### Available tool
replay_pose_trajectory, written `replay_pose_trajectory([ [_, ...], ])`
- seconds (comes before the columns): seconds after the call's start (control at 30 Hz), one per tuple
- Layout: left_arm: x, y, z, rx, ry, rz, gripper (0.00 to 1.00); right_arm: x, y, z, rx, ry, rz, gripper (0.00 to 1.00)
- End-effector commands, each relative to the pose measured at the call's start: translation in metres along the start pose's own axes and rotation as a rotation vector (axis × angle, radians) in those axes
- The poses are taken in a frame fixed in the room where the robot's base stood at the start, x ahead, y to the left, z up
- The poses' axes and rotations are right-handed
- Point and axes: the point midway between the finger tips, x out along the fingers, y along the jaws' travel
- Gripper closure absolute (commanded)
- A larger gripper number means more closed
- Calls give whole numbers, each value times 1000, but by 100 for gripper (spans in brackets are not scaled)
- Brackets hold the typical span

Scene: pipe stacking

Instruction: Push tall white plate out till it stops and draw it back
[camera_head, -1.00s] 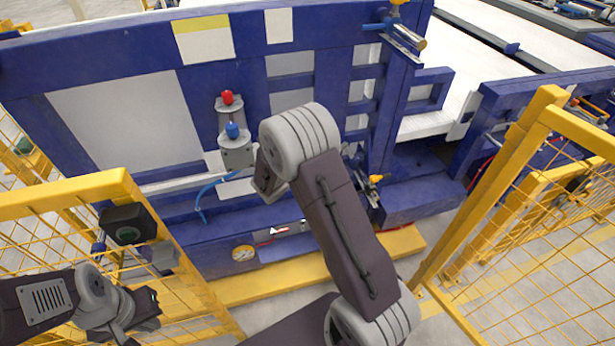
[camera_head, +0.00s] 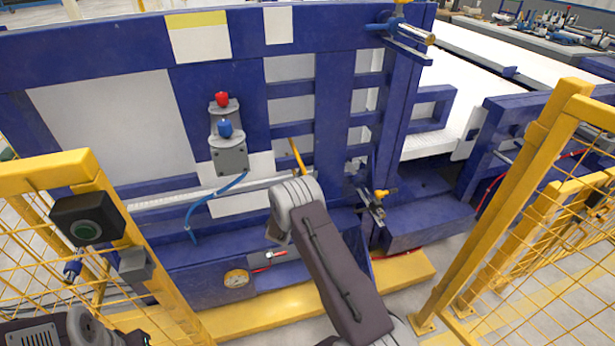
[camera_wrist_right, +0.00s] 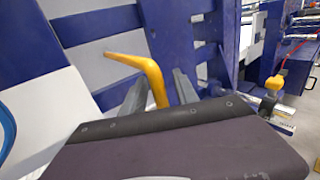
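A pale, tall white plate (camera_head: 290,106) shows in the head view through openings between blue bars; the bars hide parts of it. It also shows in the right wrist view (camera_wrist_right: 108,62). A bent yellow handle (camera_head: 298,156) stands out in front of it, just above my right wrist. In the right wrist view my right gripper (camera_wrist_right: 160,88) is open, its two grey fingers on either side of the yellow handle (camera_wrist_right: 152,72), with gaps visible. In the head view my own arm hides these fingers. Only a piece of my left arm shows at the bottom left corner; its fingers cannot be made out.
A blue frame (camera_head: 340,90) carries a red knob (camera_head: 222,99) and a blue knob (camera_head: 225,129) on a grey bracket, with a blue hose. Yellow mesh fences stand at left (camera_head: 60,175) and right (camera_head: 545,110). A yellow-tipped clamp (camera_head: 376,200) lies right of my right wrist.

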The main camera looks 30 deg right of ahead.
Motion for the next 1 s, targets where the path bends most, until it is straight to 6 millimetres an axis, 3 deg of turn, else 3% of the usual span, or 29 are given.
replay_pose_trajectory([
  [0.3, 0, 0, 0, 0, 0, 0, 100, 8, 0, 0, -1, 0, 0, 64],
  [0.33, 0, 0, 0, 0, 0, 0, 100, 8, 0, 0, -1, 0, 0, 67],
  [0.47, 0, 0, 0, 0, 0, 0, 100, 7, 0, 0, -1, 0, 0, 100],
  [1.0, 1, 0, 0, 0, 0, 0, 100, 7, 0, 0, 0, 0, 0, 100],
])
